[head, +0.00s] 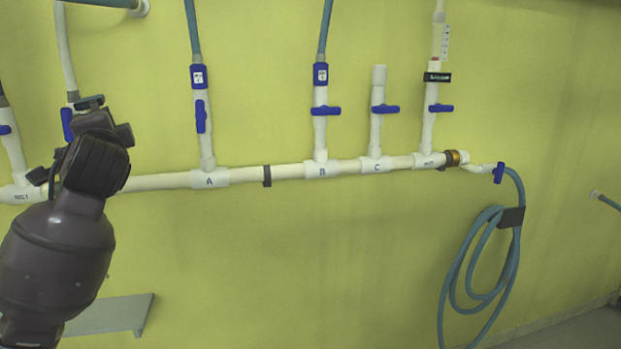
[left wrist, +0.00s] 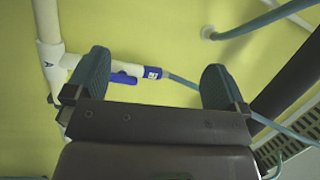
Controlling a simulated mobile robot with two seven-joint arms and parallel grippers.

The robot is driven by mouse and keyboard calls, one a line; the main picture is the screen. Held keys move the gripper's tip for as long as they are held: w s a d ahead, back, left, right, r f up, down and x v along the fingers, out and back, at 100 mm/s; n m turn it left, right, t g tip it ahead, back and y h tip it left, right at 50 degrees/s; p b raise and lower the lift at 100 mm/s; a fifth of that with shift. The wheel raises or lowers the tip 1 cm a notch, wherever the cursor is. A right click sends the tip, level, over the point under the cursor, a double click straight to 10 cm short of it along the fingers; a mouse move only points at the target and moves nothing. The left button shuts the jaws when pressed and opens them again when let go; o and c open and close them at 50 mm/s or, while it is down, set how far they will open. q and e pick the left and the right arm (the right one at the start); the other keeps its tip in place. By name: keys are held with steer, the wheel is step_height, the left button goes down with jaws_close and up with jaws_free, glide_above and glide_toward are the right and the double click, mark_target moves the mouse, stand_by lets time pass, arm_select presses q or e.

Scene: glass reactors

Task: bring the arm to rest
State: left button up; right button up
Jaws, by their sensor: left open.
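My left arm comes in from the left in the head view, raised in front of the wall piping. My left gripper (head: 66,138) is at its end, facing the wall and partly hidden by my own wrist. In the left wrist view, the two fingers of my left gripper (left wrist: 155,66) stand wide apart with nothing held between them. A pipe with a blue valve handle (left wrist: 123,78) shows beyond the fingers. The handle lies along the pipe. I cannot tell whether a finger touches the piping. My right gripper is in neither view.
A white manifold pipe (head: 150,182) crosses the yellow wall with several blue-handled valves. A coiled teal hose (head: 457,270) hangs at the right. A grey shelf (head: 110,314) sits low at the left. The wall below the pipe's middle is clear.

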arm_select(q)
steer(key=w+d+f+t+h, duration=0.2)
steer(key=d+f+t+h, duration=0.1)
steer(key=d+f+h, duration=0.35)
steer(key=s+d+f+n+g+h, duration=0.1)
steer(key=s+f+n+h, duration=0.1)
steer(key=f, duration=0.9)
steer(key=s+d+f+n+h, duration=0.2)
steer(key=s+f+h, duration=0.1)
steer(key=f, duration=0.8)
steer(key=s+a+f+n+g+y, duration=0.1)
steer(key=s+f+n+g, duration=0.4)
steer(key=s+f, duration=2.3)
step_height(320, 180, down, 2)
steer(key=shift+a+f+g+y+b, duration=0.15)
steer(key=shift+g+y+b, duration=0.3)
steer(key=shift+g, duration=0.75)
